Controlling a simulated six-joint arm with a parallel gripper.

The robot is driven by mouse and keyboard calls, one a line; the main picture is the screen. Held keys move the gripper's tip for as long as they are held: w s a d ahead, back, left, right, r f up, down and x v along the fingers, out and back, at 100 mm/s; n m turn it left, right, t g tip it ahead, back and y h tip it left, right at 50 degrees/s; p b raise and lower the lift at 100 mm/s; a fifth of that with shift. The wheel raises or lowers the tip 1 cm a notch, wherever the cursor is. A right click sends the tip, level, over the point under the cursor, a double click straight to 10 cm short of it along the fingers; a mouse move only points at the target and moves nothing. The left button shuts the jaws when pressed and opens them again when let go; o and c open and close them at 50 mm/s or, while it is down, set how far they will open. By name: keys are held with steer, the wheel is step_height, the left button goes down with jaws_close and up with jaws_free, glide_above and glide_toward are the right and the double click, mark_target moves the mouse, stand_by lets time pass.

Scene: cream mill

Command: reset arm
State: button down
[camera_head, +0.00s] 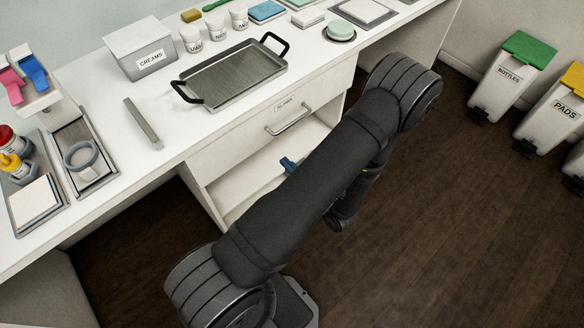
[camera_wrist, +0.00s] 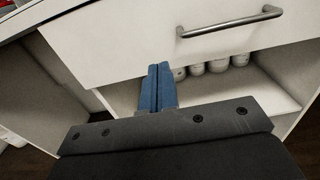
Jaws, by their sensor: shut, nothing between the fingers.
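My gripper (camera_wrist: 158,88) shows its blue fingers in the wrist view, pressed together with nothing between them. It is in front of the white cabinet below the counter, below the drawer front (camera_wrist: 150,35) and its metal handle (camera_wrist: 230,22). In the head view a small part of my gripper (camera_head: 289,164) shows in blue beside the open shelf. My dark arm hides the rest of it. My arm stretches over the floor in front of the counter.
The counter (camera_head: 95,75) holds a metal tray with black handles (camera_head: 232,75), a CREAMS box (camera_head: 141,48), several white jars and a grey bar (camera_head: 143,123). Several white containers (camera_wrist: 217,65) stand in the open shelf.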

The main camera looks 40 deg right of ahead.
mark_target(256, 134)
steer(key=shift+s, duration=0.8)
steer(key=shift+w, duration=0.1)
steer(key=shift+w, duration=6.7)
steer(key=c, duration=2.1)
jaws_free()
